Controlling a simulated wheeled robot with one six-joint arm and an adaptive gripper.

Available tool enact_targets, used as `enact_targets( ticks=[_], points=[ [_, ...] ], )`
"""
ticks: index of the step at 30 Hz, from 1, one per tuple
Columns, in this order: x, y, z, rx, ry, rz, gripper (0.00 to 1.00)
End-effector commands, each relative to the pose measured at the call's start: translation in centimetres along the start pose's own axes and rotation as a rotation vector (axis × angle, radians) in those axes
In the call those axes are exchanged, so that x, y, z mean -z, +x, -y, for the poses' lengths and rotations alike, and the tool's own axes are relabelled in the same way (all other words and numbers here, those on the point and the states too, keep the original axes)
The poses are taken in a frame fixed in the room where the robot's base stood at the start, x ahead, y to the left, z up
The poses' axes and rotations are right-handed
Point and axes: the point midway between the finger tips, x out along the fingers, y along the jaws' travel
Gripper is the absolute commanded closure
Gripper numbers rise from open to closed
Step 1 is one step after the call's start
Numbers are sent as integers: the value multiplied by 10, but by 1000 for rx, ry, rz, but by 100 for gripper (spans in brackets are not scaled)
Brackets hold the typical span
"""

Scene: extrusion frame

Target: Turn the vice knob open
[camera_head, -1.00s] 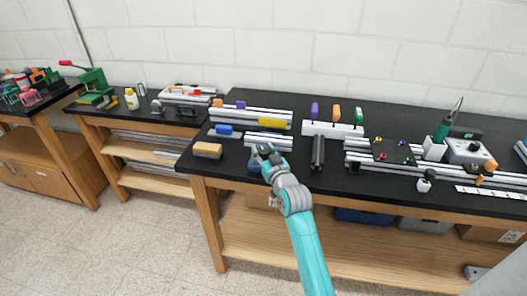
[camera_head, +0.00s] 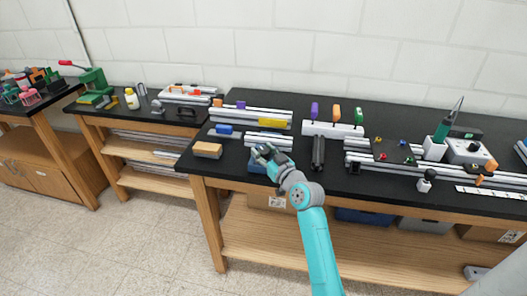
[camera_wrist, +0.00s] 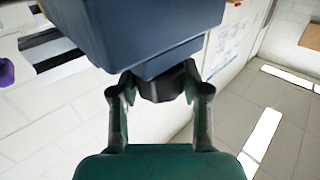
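The blue vice (camera_wrist: 150,35) fills the top of the wrist view, and a small dark knob (camera_wrist: 163,86) sticks out of its near side. In the head view the vice (camera_head: 257,168) stands at the table's front edge, largely hidden behind my gripper (camera_head: 262,152). My gripper (camera_wrist: 159,84) has one finger on each side of the knob in the wrist view. The fingertips are partly closed and appear to meet the knob's sides, with little or no gap. The knob is hidden in the head view.
An orange-tan block (camera_head: 207,150) lies left of my gripper. Silver extrusions (camera_head: 268,140) lie behind it, and a dark extrusion (camera_head: 318,152) lies to its right. A white holder (camera_head: 333,129) with coloured handles stands farther back. Floor is clear in front at left.

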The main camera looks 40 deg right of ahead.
Motion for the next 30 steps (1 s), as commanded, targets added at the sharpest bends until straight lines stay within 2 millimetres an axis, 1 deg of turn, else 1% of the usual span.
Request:
enact_targets(
  ticks=[1, 2, 11, 14, 17, 20, 27, 30],
  points=[
    [-1, 0, 0, 0, 1, 1, 37],
    [0, 0, 0, 0, 0, 0, 30],
    [2, 0, 0, -1, 0, -4, 30],
    [2, -5, 0, -1, 0, -4, 30],
    [1, -16, 0, -2, 0, -3, 30],
    [1, -33, -1, -3, 0, -3, 30],
    [0, -81, -1, -3, 0, -2, 30],
    [0, -97, -1, -3, 1, -2, 30]
  ],
)
